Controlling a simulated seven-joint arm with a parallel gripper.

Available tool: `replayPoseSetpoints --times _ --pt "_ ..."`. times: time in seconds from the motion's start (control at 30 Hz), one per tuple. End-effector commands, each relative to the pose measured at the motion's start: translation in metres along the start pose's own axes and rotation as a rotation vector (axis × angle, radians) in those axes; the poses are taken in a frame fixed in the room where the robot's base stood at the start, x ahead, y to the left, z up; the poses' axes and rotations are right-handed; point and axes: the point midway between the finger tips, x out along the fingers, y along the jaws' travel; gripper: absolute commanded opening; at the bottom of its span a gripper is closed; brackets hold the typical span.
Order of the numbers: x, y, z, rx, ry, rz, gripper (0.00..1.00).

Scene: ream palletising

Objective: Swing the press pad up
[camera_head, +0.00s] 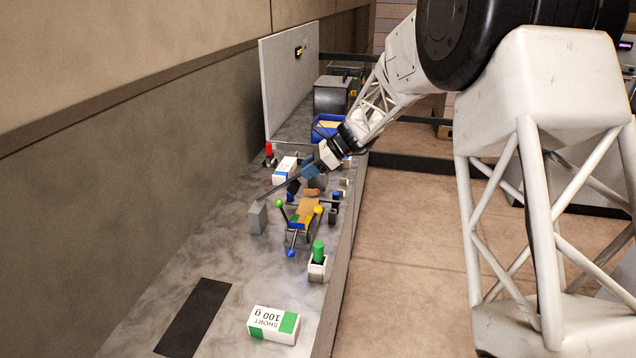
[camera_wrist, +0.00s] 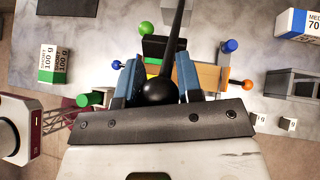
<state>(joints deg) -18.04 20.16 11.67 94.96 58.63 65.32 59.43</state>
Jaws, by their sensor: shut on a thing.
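My gripper (camera_head: 308,171) is over the middle of the bench. In the wrist view its two blue fingers (camera_wrist: 158,84) are shut on a black ball knob (camera_wrist: 159,91) at the end of a dark rod (camera_wrist: 179,30). In the head view the thin rod (camera_head: 278,190) slopes from the fingers down to a grey block (camera_head: 257,217) on the left. A fixture with an orange-yellow body (camera_head: 303,214) and coloured knobs stands below and beside the gripper. I cannot clearly make out the press pad; the gripper and rod cover part of this area.
A green-and-white ream (camera_head: 273,324) lies at the near end, beside a black mat (camera_head: 194,317). A green cylinder (camera_head: 318,252) stands in a white holder near the bench edge. A blue-and-white ream (camera_head: 285,170) and blue bin (camera_head: 327,127) are farther back. A wall runs along the left.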

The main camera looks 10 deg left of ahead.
Motion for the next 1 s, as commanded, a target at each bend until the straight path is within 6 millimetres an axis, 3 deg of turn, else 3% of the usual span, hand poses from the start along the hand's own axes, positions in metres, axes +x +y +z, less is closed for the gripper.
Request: replayPoseSetpoints --times 0.2,0.5,0.77,1.0 --pt "0.004 -0.009 0.042 0.028 0.166 0.033 0.00" --pt "0.018 -0.021 0.088 0.071 0.375 0.075 0.00" --pt "0.030 -0.028 0.111 0.096 0.490 0.098 0.00" --pt "0.039 -0.033 0.125 0.098 0.489 0.098 0.00"
